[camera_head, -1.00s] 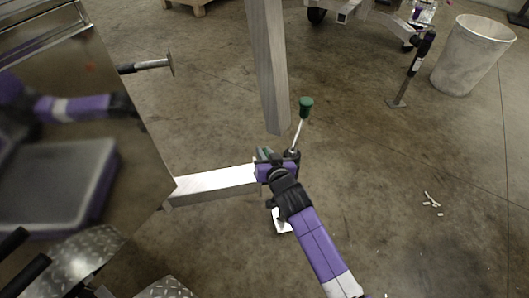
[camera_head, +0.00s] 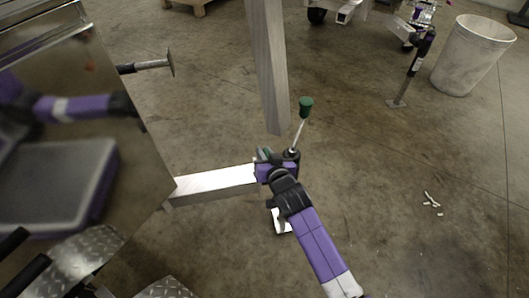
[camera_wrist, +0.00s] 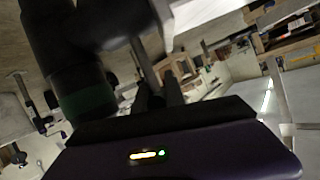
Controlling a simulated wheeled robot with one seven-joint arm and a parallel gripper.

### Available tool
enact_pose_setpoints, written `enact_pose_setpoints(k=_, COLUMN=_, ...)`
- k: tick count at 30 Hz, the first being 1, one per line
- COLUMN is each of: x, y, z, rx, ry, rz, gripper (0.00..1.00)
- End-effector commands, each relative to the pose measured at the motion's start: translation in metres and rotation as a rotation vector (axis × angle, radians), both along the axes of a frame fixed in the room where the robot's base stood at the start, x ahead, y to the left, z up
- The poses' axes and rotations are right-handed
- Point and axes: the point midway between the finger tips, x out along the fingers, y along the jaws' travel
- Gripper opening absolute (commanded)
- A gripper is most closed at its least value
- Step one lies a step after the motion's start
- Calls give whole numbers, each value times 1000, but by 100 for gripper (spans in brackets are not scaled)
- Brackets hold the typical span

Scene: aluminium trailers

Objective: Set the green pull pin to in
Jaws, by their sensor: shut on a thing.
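A small green part (camera_head: 265,153), which seems to be the green pull pin, shows at the coupler end of the light metal trailer tongue (camera_head: 215,183). My gripper (camera_head: 272,160) is right at it and hides most of it. In the wrist view, the two dark fingers of my gripper (camera_wrist: 160,95) are close together at a thin grey rod (camera_wrist: 146,66). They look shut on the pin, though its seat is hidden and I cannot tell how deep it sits. A dark cylinder with a green band (camera_wrist: 88,103) stands just left of the fingers.
A lever with a green knob (camera_head: 306,106) rises just behind my gripper. A shiny trailer side (camera_head: 90,130) fills the left. A grey bin (camera_head: 472,55) stands far right. The floor at right is mostly clear.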

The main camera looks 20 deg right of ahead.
Motion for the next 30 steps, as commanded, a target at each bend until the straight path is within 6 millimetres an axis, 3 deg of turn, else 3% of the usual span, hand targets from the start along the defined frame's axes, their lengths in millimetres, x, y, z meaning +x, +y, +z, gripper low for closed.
enact_pose_setpoints(k=10, x=0, y=0, z=-38, rx=0, ry=1, rz=0, gripper=0)
enact_pose_setpoints(k=20, x=-1, y=0, z=-42, rx=0, ry=6, rz=-1, gripper=0)
enact_pose_setpoints(k=21, x=-1, y=0, z=-42, rx=0, ry=6, rz=-1, gripper=19)
enact_pose_setpoints(k=24, x=-1, y=0, z=-41, rx=0, ry=5, rz=-1, gripper=37)
enact_pose_setpoints(k=30, x=0, y=0, z=-40, rx=0, ry=2, rz=-1, gripper=37)
